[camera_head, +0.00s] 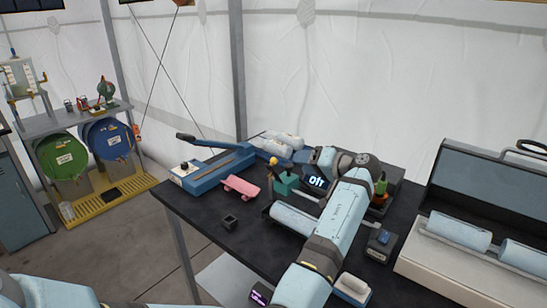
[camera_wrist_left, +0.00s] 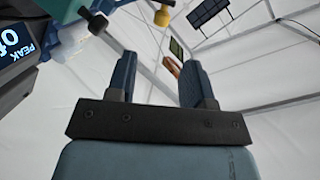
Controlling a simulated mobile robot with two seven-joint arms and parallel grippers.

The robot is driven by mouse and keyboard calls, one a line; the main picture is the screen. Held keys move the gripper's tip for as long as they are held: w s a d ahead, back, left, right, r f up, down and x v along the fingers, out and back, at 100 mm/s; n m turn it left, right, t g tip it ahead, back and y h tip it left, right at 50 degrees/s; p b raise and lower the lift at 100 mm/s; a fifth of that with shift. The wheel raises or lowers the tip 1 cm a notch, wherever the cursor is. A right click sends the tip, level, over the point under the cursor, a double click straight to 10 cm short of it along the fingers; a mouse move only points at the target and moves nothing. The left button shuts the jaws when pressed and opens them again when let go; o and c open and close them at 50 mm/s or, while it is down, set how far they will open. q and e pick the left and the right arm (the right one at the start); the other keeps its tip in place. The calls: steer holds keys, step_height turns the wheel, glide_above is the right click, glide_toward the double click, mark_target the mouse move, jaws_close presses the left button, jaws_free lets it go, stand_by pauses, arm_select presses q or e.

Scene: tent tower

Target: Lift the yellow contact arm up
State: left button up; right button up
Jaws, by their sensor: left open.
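The yellow-tipped contact arm (camera_head: 273,160) stands up from a small green block (camera_head: 285,183) on the dark table. In the left wrist view its yellow knob (camera_wrist_left: 163,17) shows at the top, beyond the fingers and apart from them. My left gripper (camera_head: 302,157) is just right of the yellow tip in the head view, above the block and near a display (camera_head: 317,181) reading "Off". In the left wrist view its two blue fingers (camera_wrist_left: 160,65) are spread with nothing held between them. My right gripper is not seen.
Left of the block lie a pink piece (camera_head: 241,187), a small dark cube (camera_head: 229,222) and a long blue lever tool (camera_head: 215,170). A pale cylinder (camera_head: 294,218) lies in front of the block. A case with cylinders (camera_head: 460,231) is at right. The table's left front is mostly clear.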

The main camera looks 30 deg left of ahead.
mark_target(275, 173)
arm_select(q)
steer(key=p+x, duration=0.1)
steer(key=x, duration=1.1)
steer(key=shift+a, duration=0.15)
jaws_close()
